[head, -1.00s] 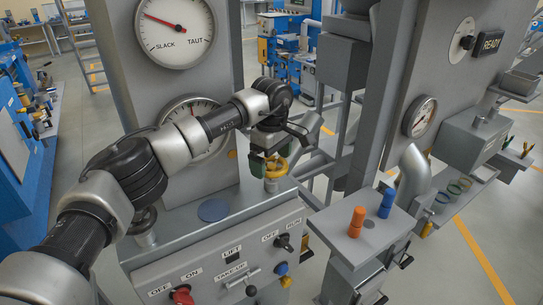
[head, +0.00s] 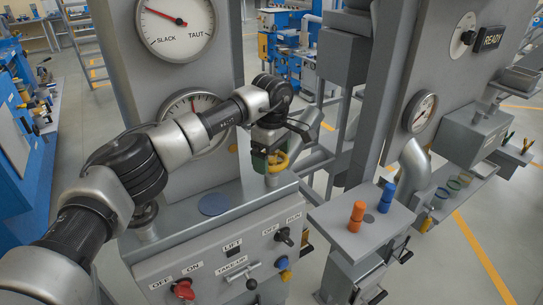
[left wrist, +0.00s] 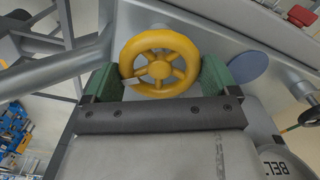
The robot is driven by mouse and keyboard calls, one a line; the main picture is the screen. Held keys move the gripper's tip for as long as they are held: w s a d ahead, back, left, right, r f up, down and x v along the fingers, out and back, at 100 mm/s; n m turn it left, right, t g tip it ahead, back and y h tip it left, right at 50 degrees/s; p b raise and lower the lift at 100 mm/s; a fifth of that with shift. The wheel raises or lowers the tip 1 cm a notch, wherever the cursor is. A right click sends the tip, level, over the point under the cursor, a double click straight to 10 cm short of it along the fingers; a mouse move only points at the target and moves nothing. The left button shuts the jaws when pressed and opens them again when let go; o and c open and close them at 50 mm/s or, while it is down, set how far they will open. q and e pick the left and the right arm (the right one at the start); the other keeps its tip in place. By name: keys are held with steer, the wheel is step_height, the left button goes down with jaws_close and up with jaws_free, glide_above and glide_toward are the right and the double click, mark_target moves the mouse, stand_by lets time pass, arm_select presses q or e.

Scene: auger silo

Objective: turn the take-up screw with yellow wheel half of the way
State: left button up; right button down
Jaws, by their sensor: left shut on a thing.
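The yellow wheel (head: 281,163) of the take-up screw stands on the right end of the grey console. In the left wrist view the wheel (left wrist: 160,69) shows as a spoked ring with a hub. My left gripper (head: 270,162) is shut on its rim, with one green finger pad on either side in the left wrist view (left wrist: 159,78). The gripper's body hides part of the wheel and the screw below it in the head view. The SLACK–TAUT dial (head: 176,27) has its red needle toward the upper left, on the SLACK side. My right gripper is not in view.
The console front (head: 215,262) carries a red knob (head: 183,289), a lever and other switches. A blue disc (head: 214,204) lies on its top. A second dial (head: 192,105) is partly behind my left arm. A shelf with orange and blue pegs (head: 356,215) stands to the right.

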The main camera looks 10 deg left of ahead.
arm_select(q)
steer(key=n+b, duration=0.1)
steer(key=n, duration=0.2)
steer(key=n+b, duration=0.1)
steer(key=n, duration=0.2)
steer(key=shift+n+b, duration=0.3)
steer(key=shift+b, duration=0.1)
steer(key=n+b, duration=0.1)
steer(key=n, duration=0.2)
steer(key=shift+r+n, duration=0.1)
steer(key=shift+n, duration=0.2)
steer(key=n+b, duration=0.1)
steer(key=n, duration=0.2)
steer(key=shift+n, duration=0.3)
steer(key=n+b, duration=0.1)
steer(key=n, duration=0.5)
steer(key=shift+r, duration=0.1)
steer(key=n+b, duration=0.1)
steer(key=n, duration=0.5)
steer(key=shift+b, duration=0.3)
steer(key=shift+r+n, duration=0.1)
steer(key=shift+n, duration=0.2)
